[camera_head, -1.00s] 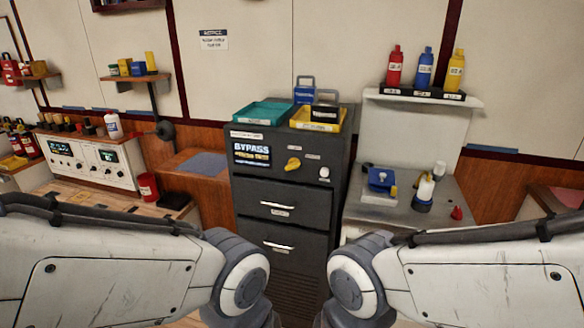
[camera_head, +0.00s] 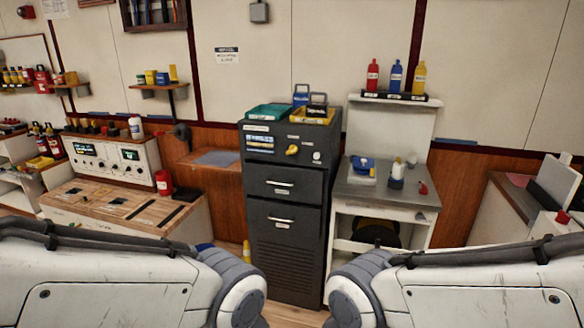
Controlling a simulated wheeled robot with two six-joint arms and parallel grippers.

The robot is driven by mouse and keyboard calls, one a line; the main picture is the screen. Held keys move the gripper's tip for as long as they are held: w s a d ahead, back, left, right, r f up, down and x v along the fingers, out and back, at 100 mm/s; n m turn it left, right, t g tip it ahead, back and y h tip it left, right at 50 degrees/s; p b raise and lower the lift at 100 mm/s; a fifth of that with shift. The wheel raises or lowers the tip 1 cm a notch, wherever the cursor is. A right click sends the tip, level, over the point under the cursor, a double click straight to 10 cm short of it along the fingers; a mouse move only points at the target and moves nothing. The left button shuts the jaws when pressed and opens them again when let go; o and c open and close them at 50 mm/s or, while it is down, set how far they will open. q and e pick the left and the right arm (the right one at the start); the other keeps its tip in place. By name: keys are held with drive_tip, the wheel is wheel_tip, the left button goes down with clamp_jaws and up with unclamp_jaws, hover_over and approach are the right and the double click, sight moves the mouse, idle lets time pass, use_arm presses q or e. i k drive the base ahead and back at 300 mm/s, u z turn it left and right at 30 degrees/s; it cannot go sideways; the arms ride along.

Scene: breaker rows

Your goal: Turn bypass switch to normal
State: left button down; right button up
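The bypass switch is a yellow rotary knob (camera_head: 292,150) on the upper front of a dark grey cabinet (camera_head: 283,235). It looks tilted, but its exact setting is too small to read. A blue and white label panel (camera_head: 260,144) is left of the knob; it read "BYPASS" in the earlier view. A small pale round button (camera_head: 317,156) is to the right of the knob. My two arms come in from the lower left and lower right, well short of the cabinet. Both grippers are out of the frame.
A green tray (camera_head: 270,112) and a yellow tray (camera_head: 313,117) sit on the cabinet. A steel-topped bench (camera_head: 385,190) stands to the right, and a wooden bench (camera_head: 120,208) with a white instrument box (camera_head: 110,160) to the left. Some floor shows before the cabinet.

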sight(293, 148)
drive_tip(key=z, duration=0.7)
drive_tip(key=k, duration=0.1)
drive_tip(key=u, duration=1.75)
drive_tip(key=i, duration=1.4)
drive_tip(key=z, duration=1)
drive_tip(key=i, duration=0.55)
drive_tip(key=z, duration=0.55)
